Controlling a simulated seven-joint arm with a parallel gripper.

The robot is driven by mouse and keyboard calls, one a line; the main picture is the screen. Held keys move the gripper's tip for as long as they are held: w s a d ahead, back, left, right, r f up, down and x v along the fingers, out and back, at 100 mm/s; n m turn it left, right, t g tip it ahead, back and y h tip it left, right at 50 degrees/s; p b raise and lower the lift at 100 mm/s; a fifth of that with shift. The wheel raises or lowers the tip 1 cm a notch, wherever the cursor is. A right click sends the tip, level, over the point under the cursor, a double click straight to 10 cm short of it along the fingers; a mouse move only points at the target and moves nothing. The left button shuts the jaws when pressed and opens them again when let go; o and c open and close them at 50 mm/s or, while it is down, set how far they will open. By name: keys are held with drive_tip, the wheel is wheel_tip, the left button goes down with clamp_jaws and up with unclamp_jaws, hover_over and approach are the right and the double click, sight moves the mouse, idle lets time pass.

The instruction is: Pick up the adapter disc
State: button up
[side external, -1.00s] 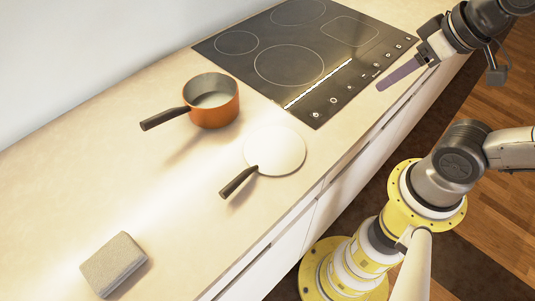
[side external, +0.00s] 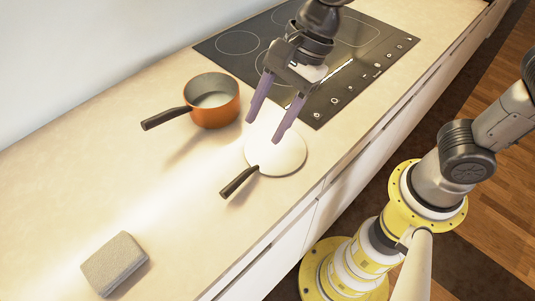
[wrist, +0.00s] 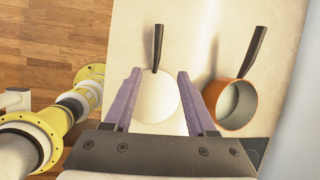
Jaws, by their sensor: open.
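The adapter disc (side external: 283,153) is a flat, pale round plate with a dark handle (side external: 239,181). It lies on the counter in front of the cooktop. In the wrist view the disc (wrist: 156,104) shows between the fingers, with its handle pointing away. My gripper (side external: 264,131) is open and empty, with its two purple fingers pointing down. It appears to be above the disc and apart from it; the exact height is hard to tell. In the wrist view the gripper (wrist: 160,75) has its fingers on either side of the disc's picture, partly covering its edges.
An orange pot (side external: 212,103) with a dark handle stands close beside the disc, to its upper left in the side view. The black cooktop (side external: 335,50) is behind. A grey sponge-like block (side external: 114,264) lies at the lower left. The counter between is clear.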

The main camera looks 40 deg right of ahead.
sight(241, 176)
drive_tip(key=x, duration=1.3)
drive_tip(key=shift+s+a+f, duration=0.1)
drive_tip(key=shift+s+f, duration=0.1)
drive_tip(key=shift+f, duration=0.1)
clamp_jaws()
drive_tip(key=shift+r, duration=0.1)
idle(0.9)
